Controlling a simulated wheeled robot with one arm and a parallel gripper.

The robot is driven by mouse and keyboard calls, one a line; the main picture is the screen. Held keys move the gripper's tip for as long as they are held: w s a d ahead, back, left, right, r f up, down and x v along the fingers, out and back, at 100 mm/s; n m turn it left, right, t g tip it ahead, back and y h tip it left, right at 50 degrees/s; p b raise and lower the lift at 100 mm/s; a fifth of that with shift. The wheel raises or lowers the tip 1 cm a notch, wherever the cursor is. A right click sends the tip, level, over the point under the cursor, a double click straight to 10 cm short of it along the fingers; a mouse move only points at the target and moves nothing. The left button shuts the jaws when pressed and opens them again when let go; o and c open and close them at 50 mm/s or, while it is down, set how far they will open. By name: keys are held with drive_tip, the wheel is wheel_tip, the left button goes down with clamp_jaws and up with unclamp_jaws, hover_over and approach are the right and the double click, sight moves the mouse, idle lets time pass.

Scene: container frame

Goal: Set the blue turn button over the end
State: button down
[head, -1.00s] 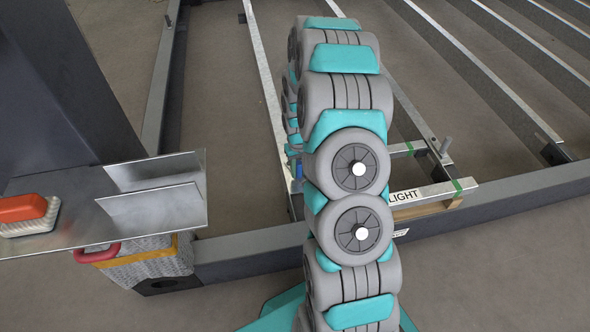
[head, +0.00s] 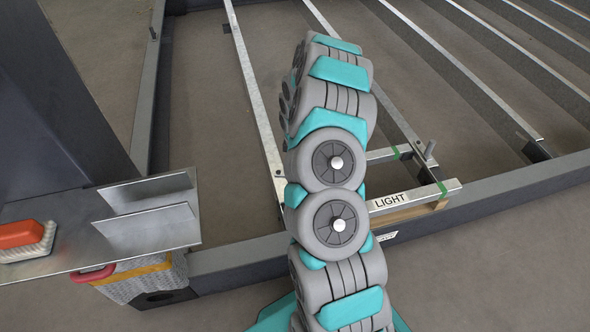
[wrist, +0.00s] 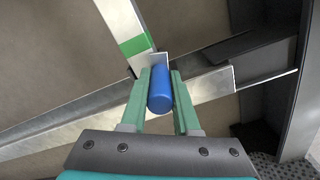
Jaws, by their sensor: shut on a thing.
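The far end of the button lies against or just in front of a small pale end plate (wrist: 151,62), at the end of a metal bar with a green band (wrist: 136,45). I cannot tell whether they touch. In the head view my own arm hides the gripper and the button.
Long rails (head: 470,60) run across the right.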

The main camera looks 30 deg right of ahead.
drive_tip(key=shift+w+d+n, duration=0.2)
drive_tip(key=shift+w+n, duration=0.2)
drive_tip(key=shift+n, duration=0.3)
drive_tip(key=shift+w+d+n, duration=0.15)
drive_tip(key=shift+w+n, duration=0.2)
drive_tip(key=shift+n, duration=0.35)
drive_tip(key=c, duration=0.7)
unclamp_jaws()
drive_tip(key=shift+o, duration=0.2)
wheel_tip(320, 180, up, 8)
